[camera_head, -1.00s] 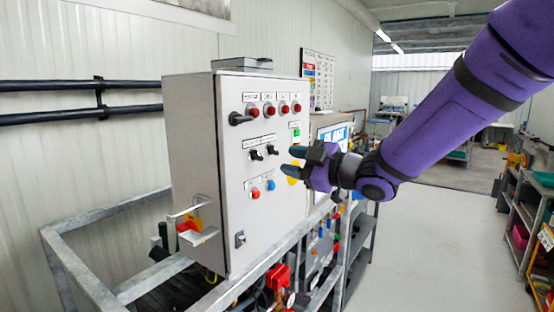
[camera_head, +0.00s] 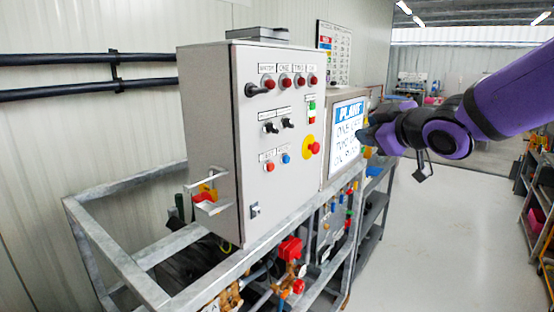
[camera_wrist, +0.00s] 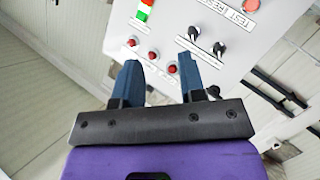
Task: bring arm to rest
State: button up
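My purple arm reaches in from the right in the head view. My gripper (camera_head: 372,136) is in front of the sign panel, to the right of the grey control box (camera_head: 280,205). In the wrist view my gripper (camera_wrist: 160,80) shows two blue-grey fingers standing apart with nothing between them. The control box face, with red lamps (camera_wrist: 152,55) and black knobs (camera_wrist: 219,49), lies beyond the fingertips. The fingers do not appear to touch it. In the head view the fingertips are partly hidden behind the wrist.
A metal frame (camera_head: 160,297) carries the box, with pipes and red valves (camera_head: 290,248) below. A panel with a plant sign (camera_head: 350,128) stands beside the box. Shelves (camera_head: 540,200) line the right side. The floor (camera_head: 440,240) between is clear.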

jog(key=s+d+f+m+g+h, duration=0.2)
jog(key=s+d+m+g, duration=0.1)
jog(key=s, duration=0.5)
jog(key=s+d+f+m+g+h, duration=0.1)
jog(key=s+d+m+g, duration=0.2)
jog(key=s, duration=0.6)
jog(key=s+d+f+m+g+h, duration=0.2)
jog(key=s+d+m, duration=0.2)
jog(key=s, duration=0.5)
jog(key=shift+f+m+g+h, duration=0.3)
jog(key=shift+f+m+g, duration=0.1)
jog(key=shift+m, duration=0.4)
jog(key=shift+d, duration=0.1)
jog(key=shift+c, duration=0.4)
grip_shut()
